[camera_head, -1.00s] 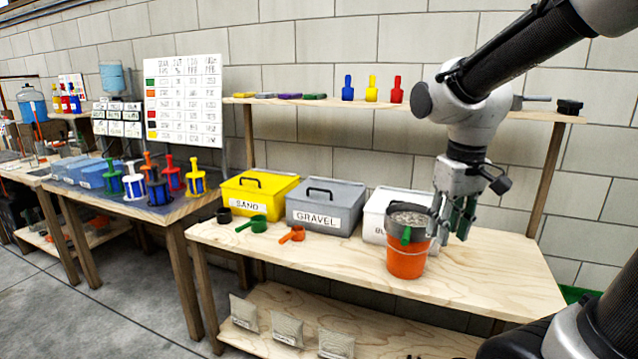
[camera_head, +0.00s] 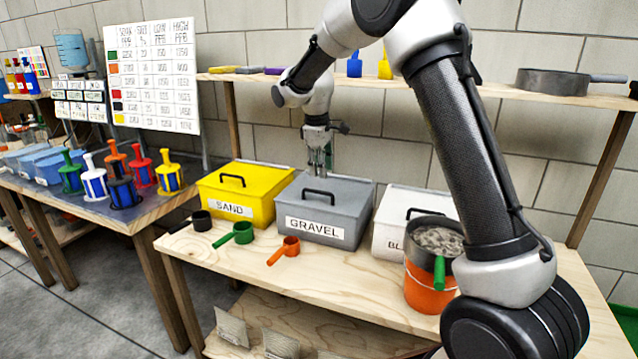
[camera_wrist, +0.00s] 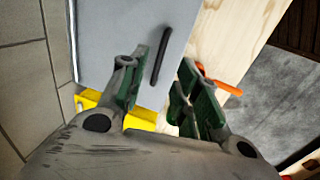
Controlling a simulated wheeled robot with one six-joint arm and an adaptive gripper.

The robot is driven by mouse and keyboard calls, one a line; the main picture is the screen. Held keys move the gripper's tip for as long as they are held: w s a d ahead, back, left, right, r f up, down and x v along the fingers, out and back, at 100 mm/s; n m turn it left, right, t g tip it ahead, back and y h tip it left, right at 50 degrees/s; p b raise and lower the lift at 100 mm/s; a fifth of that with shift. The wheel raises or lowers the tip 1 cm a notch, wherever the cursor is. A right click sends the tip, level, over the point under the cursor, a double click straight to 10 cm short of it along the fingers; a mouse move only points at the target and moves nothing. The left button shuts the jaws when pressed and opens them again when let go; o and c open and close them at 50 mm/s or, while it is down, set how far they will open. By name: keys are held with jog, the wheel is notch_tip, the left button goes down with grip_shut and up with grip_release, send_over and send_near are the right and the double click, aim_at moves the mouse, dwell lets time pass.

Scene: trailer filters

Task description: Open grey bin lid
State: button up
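The grey bin (camera_head: 330,226) labelled GRAVEL stands on the wooden table between the yellow bin and the white bin. Its grey lid (camera_head: 345,191) is shut, with a black handle (camera_head: 318,194) on top. My gripper (camera_head: 318,172) points down above the back part of the lid, behind the handle in the head view. In the wrist view the fingers (camera_wrist: 163,95) are apart with nothing between them, and the black handle (camera_wrist: 160,56) shows beyond the fingertips, in line with the gap. The gripper does not appear to touch the handle.
A yellow SAND bin (camera_head: 250,190) is at left, a white bin (camera_head: 395,238) at right. An orange bucket (camera_head: 428,292) with a gravel-filled pan (camera_head: 437,242) stands front right. Green (camera_head: 240,234) and orange (camera_head: 287,248) scoops lie in front. A shelf (camera_head: 480,88) runs behind.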

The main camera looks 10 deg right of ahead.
aim_at(323, 192)
jog(key=f, duration=0.5)
jog(key=w+d+f, duration=0.1)
jog(key=f, duration=0.1)
jog(key=shift+f, duration=0.3)
jog(key=shift+c, duration=0.2)
grip_shut()
